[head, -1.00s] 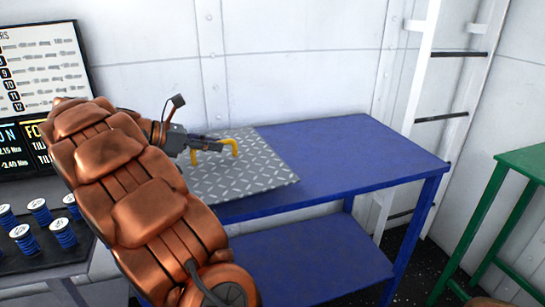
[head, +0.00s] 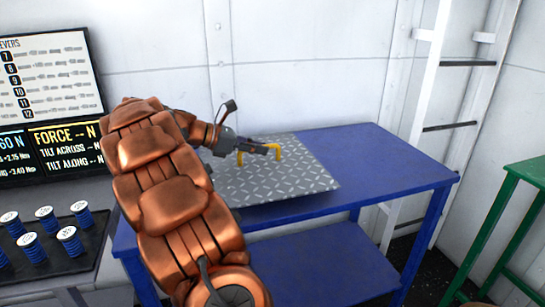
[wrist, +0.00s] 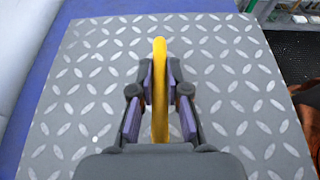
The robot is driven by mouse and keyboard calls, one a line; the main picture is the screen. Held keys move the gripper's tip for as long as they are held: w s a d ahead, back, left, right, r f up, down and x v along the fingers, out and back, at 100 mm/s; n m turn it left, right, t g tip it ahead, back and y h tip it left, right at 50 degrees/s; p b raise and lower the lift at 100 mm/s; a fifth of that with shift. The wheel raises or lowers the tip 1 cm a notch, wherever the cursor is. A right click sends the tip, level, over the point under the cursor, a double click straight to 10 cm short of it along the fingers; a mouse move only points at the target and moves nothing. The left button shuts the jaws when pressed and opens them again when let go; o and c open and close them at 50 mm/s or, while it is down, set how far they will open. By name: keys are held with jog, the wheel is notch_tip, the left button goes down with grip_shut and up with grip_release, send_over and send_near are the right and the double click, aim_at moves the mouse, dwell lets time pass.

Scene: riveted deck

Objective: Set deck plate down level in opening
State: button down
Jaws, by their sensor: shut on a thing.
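The deck plate (head: 268,186) is a grey, diamond-patterned square with a yellow handle (head: 277,153) on top. It looks roughly level over the blue table (head: 400,178); I cannot tell whether it touches the tabletop. My gripper (head: 268,150) is shut on the yellow handle. In the wrist view, the fingers (wrist: 160,82) stand on either side of the handle (wrist: 159,52), above the middle of the plate (wrist: 235,85). The plate's underside is hidden. No opening shows in either view.
A display panel (head: 65,147) reads force and tilt without values. Several blue spools (head: 68,240) stand on a dark tray at left. A white ladder (head: 425,110) and a green stand (head: 500,220) are at right. The table's right part is clear.

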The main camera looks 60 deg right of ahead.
aim_at(274, 157)
jog(key=shift+s+d+f, duration=0.1)
jog(key=shift+s+d, duration=0.7)
jog(key=shift+d, duration=0.35)
jog(key=shift+s+d+f, duration=0.1)
jog(key=shift+s+d, duration=0.7)
jog(key=shift+d, duration=0.3)
jog(key=shift+w+f+p, duration=0.1)
jog(key=shift+f+p, duration=0.2)
jog(key=shift+f, duration=1.45)
jog(key=c, duration=1.2)
grip_release()
jog(key=shift+o, duration=0.2)
jog(key=shift+a, duration=0.1)
jog(key=v, duration=1)
jog(key=shift+w+f+b, duration=0.1)
jog(key=shift+b, duration=0.25)
jog(key=shift+v, duration=0.9)
